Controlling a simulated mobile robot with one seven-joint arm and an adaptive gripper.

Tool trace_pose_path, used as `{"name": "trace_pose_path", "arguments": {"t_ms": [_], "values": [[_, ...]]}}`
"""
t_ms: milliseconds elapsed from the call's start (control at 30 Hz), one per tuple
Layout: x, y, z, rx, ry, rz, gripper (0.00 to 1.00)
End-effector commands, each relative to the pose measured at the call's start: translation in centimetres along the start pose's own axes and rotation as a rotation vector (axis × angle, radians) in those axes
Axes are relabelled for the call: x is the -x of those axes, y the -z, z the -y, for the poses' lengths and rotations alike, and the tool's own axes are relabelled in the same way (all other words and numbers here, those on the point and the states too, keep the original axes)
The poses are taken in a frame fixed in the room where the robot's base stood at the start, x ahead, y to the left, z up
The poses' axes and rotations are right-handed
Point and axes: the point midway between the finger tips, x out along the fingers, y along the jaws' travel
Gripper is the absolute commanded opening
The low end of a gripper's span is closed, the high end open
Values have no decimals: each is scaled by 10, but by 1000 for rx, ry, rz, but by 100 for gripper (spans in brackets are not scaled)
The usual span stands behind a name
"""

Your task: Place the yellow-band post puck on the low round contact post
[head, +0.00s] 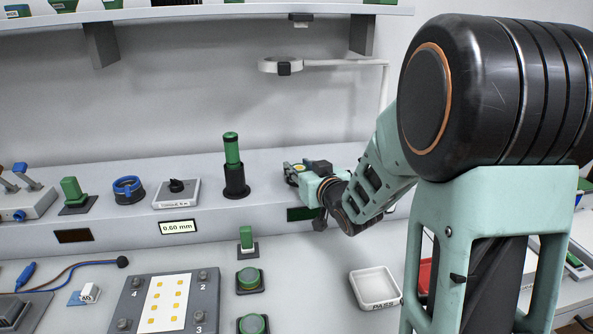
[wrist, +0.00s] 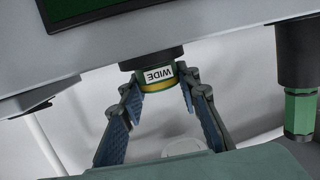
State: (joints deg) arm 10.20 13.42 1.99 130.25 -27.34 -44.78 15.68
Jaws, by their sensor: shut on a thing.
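The yellow-band post puck (wrist: 158,78) is a short green cylinder with a yellow band and a white "WIDE" label. It appears upside down in the wrist view, between the two blue-padded fingers of my gripper (wrist: 161,91), which is shut on it. Its other end meets a short round black post (wrist: 150,57) on the grey ledge. I cannot tell whether the puck is fully seated there. In the head view my gripper (head: 298,172) is at the ledge, right of a tall green cylinder on a black base (head: 234,170), and mostly hides the post.
The tall green cylinder also stands close by in the wrist view (wrist: 300,110). A lamp arm (head: 335,62) rises behind. A white tray (head: 375,286) lies below.

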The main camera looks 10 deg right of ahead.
Motion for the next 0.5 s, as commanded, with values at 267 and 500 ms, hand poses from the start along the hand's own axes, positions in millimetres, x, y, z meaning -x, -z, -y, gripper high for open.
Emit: {"name": "trace_pose_path", "arguments": {"t_ms": [267, 500], "values": [[-1, -2, 0, 0, -1, -1, 5], [0, -2, 0, 0, -1, 0, 47]]}}
